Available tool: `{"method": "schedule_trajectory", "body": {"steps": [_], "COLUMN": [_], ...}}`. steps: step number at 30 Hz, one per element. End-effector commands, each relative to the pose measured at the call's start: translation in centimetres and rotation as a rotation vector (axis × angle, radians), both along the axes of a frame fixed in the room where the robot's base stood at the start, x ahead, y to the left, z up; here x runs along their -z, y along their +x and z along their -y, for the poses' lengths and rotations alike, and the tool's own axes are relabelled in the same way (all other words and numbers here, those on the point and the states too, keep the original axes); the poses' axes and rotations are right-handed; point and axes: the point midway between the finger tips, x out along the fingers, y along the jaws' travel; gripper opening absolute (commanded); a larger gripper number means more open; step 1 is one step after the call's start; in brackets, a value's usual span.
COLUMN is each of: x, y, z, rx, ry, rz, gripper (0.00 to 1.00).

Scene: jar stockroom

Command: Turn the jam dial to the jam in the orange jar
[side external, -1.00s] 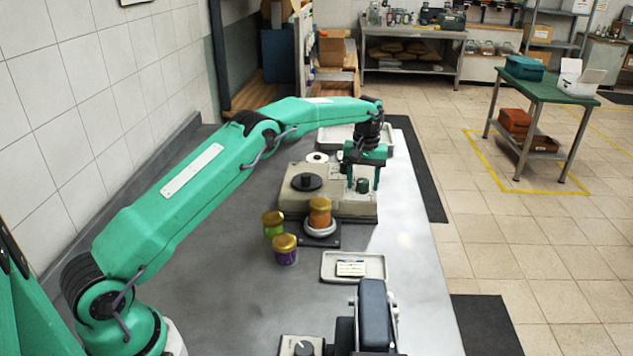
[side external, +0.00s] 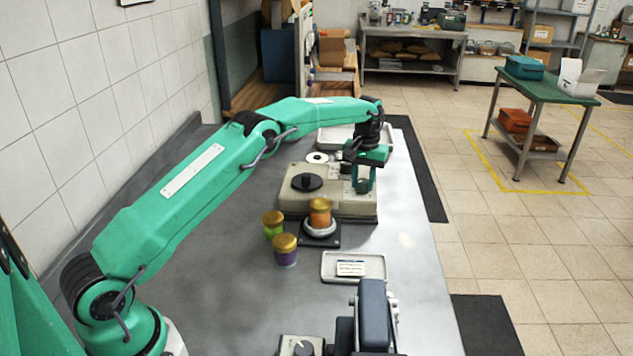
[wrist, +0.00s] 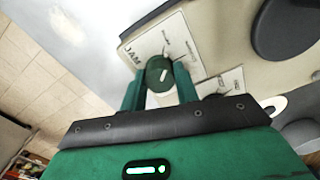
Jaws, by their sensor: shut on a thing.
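The jam dial (wrist: 157,72) is a dark green round knob with a white mark, on a pale plate lettered JAM (wrist: 133,58). My gripper (wrist: 160,84) is shut on it, one finger on each side. The plate's smaller words are too small to read. In the side view my gripper (side external: 364,180) is over the right part of the beige machine (side external: 340,205) and hides the dial. The orange jar (side external: 320,213), with a gold lid, stands upright on a round pale plate (side external: 320,231) in front of the machine.
A green jar (side external: 273,232) and a purple jar (side external: 285,257) stand left of and before the orange jar. A pale tray (side external: 337,276) holds a card. A black disc (side external: 307,182) tops the machine's left part.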

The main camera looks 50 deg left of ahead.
Motion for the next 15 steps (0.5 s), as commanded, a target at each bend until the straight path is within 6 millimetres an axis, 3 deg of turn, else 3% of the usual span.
{"method": "schedule_trajectory", "body": {"steps": [15], "x": [-0.12], "y": [0.07], "z": [-0.06], "rx": [0.445], "ry": [0.000], "rz": [0.004], "gripper": [0.08]}}
